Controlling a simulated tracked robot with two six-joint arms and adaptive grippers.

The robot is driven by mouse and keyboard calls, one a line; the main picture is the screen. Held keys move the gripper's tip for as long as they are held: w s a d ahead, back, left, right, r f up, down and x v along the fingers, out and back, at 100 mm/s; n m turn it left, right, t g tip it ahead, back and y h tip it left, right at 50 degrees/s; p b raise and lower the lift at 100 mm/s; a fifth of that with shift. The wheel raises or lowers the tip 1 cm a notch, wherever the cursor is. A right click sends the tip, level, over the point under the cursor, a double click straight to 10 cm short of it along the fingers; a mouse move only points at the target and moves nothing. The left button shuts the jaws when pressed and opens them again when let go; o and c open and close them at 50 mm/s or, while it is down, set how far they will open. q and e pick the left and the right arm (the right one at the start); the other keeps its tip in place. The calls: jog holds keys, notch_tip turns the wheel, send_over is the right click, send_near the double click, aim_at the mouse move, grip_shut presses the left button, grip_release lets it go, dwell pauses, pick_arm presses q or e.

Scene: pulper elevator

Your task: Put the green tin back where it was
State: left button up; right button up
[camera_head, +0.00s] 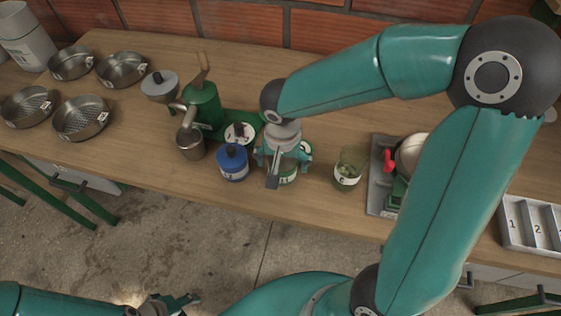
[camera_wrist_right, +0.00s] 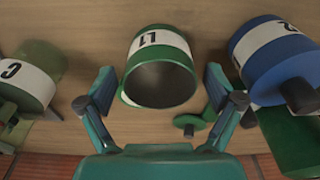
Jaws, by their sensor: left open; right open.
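The green tin (camera_wrist_right: 158,70), with a white band marked L1, stands on the wooden table, its top open and its inside dark and empty-looking. My right gripper (camera_wrist_right: 160,82) is open, one finger on each side of the tin, with gaps showing. In the head view the right gripper (camera_head: 284,160) is over the tin (camera_head: 290,178) and hides most of it. A green piece with a dark knob (camera_wrist_right: 192,126), perhaps a lid, lies beside the tin near the right finger. My left gripper (camera_head: 172,302) is open and empty at the bottom left, away from the table.
A blue tin (camera_head: 232,163) with a knobbed lid stands just left of the green tin. A glass jar marked C (camera_head: 347,172) is to its right. A green pulper (camera_head: 204,104) and metal cup (camera_head: 190,145) stand further left. A scale (camera_head: 398,165) is at the right.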

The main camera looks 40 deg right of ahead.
notch_tip(320, 180, up, 12)
jog(key=s+a+p, duration=0.1)
dwell(0.5)
dwell(0.5)
